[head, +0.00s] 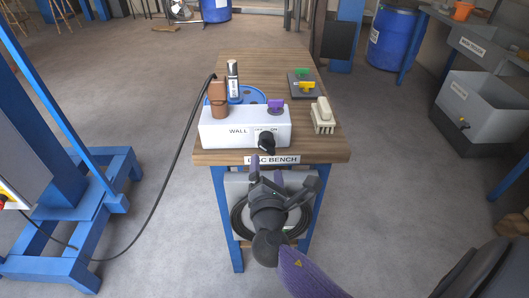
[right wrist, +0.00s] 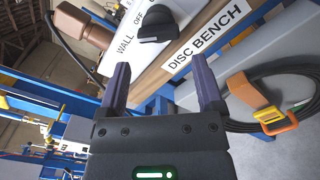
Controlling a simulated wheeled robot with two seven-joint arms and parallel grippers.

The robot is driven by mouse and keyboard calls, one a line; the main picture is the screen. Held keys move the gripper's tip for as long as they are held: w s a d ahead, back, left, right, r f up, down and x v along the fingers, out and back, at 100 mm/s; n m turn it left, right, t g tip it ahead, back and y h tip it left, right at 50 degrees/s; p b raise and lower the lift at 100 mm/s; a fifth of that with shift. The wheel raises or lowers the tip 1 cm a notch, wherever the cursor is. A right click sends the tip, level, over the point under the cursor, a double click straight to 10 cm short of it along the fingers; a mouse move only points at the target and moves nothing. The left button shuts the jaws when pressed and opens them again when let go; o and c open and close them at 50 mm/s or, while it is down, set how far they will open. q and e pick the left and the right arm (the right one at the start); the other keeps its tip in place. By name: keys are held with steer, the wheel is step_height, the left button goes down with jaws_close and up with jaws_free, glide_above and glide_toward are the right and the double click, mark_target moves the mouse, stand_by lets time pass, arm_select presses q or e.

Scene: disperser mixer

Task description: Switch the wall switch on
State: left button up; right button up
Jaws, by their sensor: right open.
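The wall switch is a black rotary knob (head: 266,143) on the front of a white box (head: 225,133) marked WALL, with OFF and ON labels above it. In the right wrist view the knob (right wrist: 157,25) lies just beyond the fingertips, below the word OFF. I cannot tell for sure which label it points to. My right gripper (head: 284,170) is open and empty in front of the bench edge, apart from the knob. In the right wrist view its two purple fingers (right wrist: 160,65) stand wide apart. My left gripper is not in view.
The box stands at the front of a wooden bench (head: 180,157) labelled DISC BENCH. A brown plug (head: 217,98) with a black cable, a purple knob (head: 275,105) and a cream block (head: 323,115) are near. A coiled cable (right wrist: 285,85) hangs under the bench edge.

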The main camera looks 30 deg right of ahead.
mark_target(266, 145)
steer(key=b+x, duration=0.1)
steer(key=x, duration=0.6)
steer(key=shift+w+d, duration=0.15)
steer(key=shift+w, duration=0.15)
steer(key=shift+w+d+r+b, duration=0.1)
steer(key=shift+w+d+b, duration=0.05)
steer(key=shift+w+b, duration=0.15)
steer(key=c, duration=1)
